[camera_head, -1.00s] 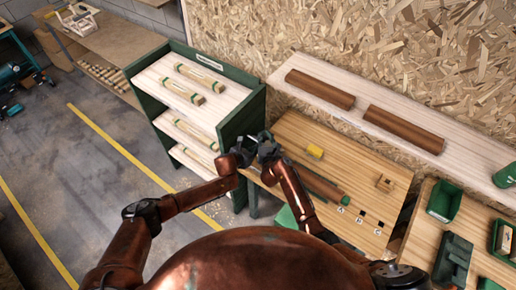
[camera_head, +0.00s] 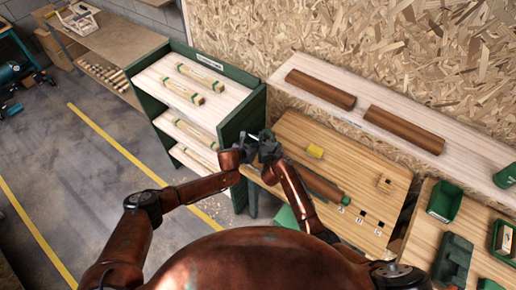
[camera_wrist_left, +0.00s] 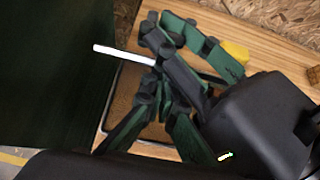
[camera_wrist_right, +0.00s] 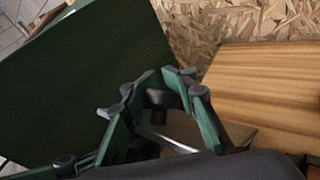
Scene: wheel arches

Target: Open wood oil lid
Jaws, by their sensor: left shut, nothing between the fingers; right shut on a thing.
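My left gripper (camera_head: 249,145) and right gripper (camera_head: 267,140) are close together at the left end of the wooden bench, near the green shelf. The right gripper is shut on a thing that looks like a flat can. Its metal-edged side (camera_wrist_right: 180,135) shows between the fingers in the right wrist view, with a dark round knob (camera_wrist_right: 158,97), perhaps its lid, above. In the left wrist view a brown face with a pale rim (camera_wrist_left: 122,102) lies behind the crossed green fingers. My left gripper is shut and empty. The fingers hide much of the can.
The green shelf (camera_head: 235,125) with wrapped wood bundles stands close on the left. Green bins (camera_head: 444,200) are at the right. The bench middle is mostly clear.

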